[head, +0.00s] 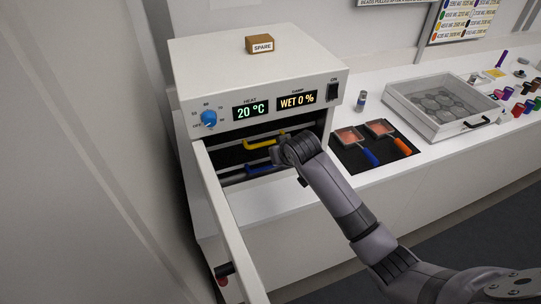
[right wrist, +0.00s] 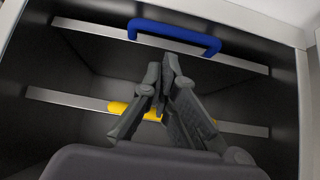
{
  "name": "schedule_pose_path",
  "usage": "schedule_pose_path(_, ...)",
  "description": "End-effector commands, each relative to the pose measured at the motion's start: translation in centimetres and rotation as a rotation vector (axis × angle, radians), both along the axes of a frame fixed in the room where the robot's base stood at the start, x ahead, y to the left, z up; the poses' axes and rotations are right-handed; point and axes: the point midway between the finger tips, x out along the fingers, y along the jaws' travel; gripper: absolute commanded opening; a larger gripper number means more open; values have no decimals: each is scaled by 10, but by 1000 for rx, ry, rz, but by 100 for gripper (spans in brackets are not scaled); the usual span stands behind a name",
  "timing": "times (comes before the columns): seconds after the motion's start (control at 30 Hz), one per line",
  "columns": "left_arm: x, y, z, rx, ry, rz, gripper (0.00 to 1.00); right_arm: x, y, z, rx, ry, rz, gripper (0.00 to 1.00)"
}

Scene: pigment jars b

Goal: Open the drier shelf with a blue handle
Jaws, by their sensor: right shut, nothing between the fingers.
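The white drier (head: 255,75) stands on the counter with its front door (head: 232,225) swung open to the left. Inside are two shelves. The upper has a yellow handle (head: 260,142) and the lower a blue handle (head: 262,168); both shelves look pushed in. The right wrist view shows them upside down, with the blue handle (right wrist: 175,36) above the yellow one (right wrist: 135,111). My right gripper (right wrist: 165,70) is shut and empty, pointing into the drier. Its fingertips appear just beside the blue bar, not around it, and partly cover the yellow handle. In the head view my right wrist hides the fingers.
A small SPARE box (head: 260,45) sits on the drier. To the right are a black mat (head: 350,160) with two handled trays, a small jar (head: 361,98), a clear-topped case (head: 395,95) and several coloured jars. A wall (head: 70,150) is close on the left.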

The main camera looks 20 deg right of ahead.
Motion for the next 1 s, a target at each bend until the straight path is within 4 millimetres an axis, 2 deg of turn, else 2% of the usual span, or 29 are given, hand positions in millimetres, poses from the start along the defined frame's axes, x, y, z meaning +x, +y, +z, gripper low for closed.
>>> schedule_pose_path(0.2,0,0,9,0,0,1,33,24,1,-24,1,2,1,0)
schedule_pose_path(0.5,0,0,13,0,1,1,33,43,2,-46,1,0,1,0)
schedule_pose_path(1.0,-1,0,13,0,1,2,33,46,2,-50,0,-1,1,0)
